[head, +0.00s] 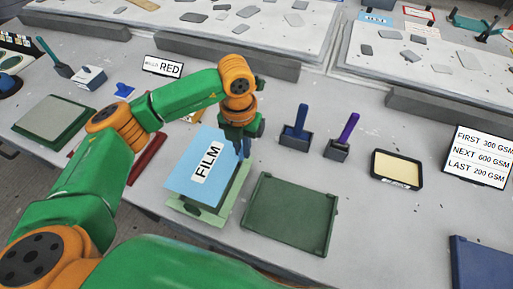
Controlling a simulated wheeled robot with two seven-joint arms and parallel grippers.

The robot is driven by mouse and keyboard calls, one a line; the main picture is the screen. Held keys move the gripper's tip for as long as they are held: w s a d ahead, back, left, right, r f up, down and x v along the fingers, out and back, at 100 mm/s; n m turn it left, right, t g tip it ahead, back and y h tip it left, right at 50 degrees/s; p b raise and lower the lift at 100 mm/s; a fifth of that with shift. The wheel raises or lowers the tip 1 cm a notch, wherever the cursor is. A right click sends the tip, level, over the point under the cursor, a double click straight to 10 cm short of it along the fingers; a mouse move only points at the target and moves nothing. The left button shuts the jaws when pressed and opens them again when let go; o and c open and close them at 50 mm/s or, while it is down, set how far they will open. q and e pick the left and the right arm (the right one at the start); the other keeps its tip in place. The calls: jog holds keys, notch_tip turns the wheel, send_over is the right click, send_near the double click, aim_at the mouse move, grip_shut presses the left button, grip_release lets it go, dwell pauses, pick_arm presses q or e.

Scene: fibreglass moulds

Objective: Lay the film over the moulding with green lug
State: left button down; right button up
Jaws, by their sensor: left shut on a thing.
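The film (182,184) is a light blue sheet with a white FILM label. My left gripper (243,150) is shut on the film at its right edge. The film lies over or just above a green moulding (208,215) with a pale green rim at its front; I cannot tell whether they touch. The film hides most of that moulding, and no lug can be made out for certain. A dark green tray-like mould (290,215) lies just to the right. A grey panel in a green frame (54,121) lies at the far left. My right gripper is not in view.
Two brushes in dark holders, one blue (296,130) and one purple (341,140), stand behind the dark green mould. A black tray with a cream pad (397,170), a text sign (479,155) and a blue panel (483,264) are right. A RED sign (164,67) stands behind.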

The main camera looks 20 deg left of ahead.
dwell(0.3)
pick_arm(q)
jog(key=shift+f+b, duration=0.2)
jog(key=shift+b, duration=0.15)
notch_tip(320, 180, down, 7)
jog(key=b, duration=0.7)
jog(key=shift+f, duration=0.2)
jog(key=shift+r, duration=0.1)
jog(key=c, duration=0.8)
grip_release()
jog(key=shift+c, duration=0.2)
